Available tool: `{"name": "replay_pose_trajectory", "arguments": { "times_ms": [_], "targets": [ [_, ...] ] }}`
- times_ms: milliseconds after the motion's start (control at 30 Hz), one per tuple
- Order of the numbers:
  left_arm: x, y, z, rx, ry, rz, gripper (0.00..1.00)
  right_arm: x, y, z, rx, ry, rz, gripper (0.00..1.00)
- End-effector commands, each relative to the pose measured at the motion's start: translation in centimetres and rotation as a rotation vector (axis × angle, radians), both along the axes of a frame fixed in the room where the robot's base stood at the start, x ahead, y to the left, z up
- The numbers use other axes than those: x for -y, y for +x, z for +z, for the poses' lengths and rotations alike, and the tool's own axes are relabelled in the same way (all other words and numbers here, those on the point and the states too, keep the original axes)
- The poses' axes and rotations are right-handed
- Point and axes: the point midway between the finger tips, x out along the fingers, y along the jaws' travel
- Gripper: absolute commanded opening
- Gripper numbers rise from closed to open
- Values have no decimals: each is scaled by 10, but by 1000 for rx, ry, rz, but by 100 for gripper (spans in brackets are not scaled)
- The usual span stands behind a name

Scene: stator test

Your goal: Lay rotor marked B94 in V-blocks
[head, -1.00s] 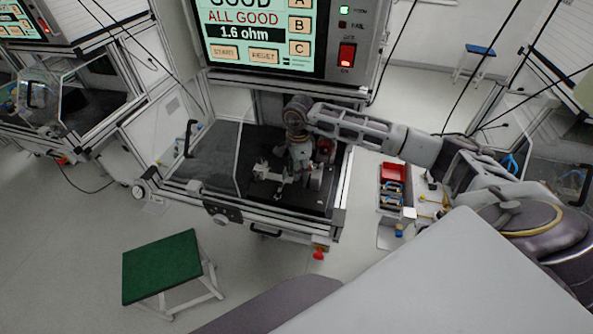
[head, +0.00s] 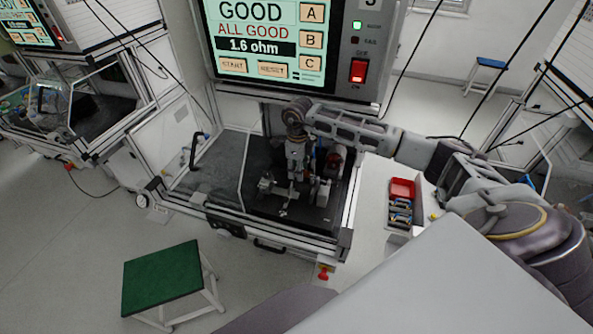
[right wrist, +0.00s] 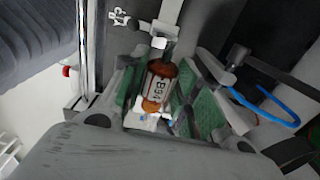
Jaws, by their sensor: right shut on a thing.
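The rotor marked B94 (right wrist: 158,88) has copper-brown windings and a white label, and shows in the right wrist view between green finger pads. My right gripper (head: 297,178) is inside the open test bench, low over its dark floor. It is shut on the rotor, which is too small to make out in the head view. A pale metal fixture (head: 267,184) stands just left of the gripper and a light block (head: 322,192) just right; I cannot tell which are the V-blocks. A grey metal block (right wrist: 159,43) shows beyond the rotor's end. My left gripper is out of view.
The bench's clear guard (head: 215,165) stands open at left. The tester screen (head: 268,40) above reads ALL GOOD, 1.6 ohm. A red bin (head: 402,188) sits right of the bench. A green-topped stool (head: 161,277) stands in front. A blue cable (right wrist: 265,110) curves beside the gripper.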

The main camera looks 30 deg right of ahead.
Motion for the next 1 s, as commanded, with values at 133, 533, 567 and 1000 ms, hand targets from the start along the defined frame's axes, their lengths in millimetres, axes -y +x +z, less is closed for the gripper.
{"name": "replay_pose_trajectory", "arguments": {
  "times_ms": [133, 533, 567, 1000],
  "targets": [
    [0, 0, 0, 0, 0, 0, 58, 0, 0, 0, 1, 1, -1, 0],
    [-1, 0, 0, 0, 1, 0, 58, 0, 0, -2, 1, 0, 0, 0],
    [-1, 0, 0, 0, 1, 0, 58, 0, 0, -3, 1, 0, 1, 0],
    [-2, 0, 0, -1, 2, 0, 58, 0, 0, -19, 1, 1, 1, 0]
  ]
}}
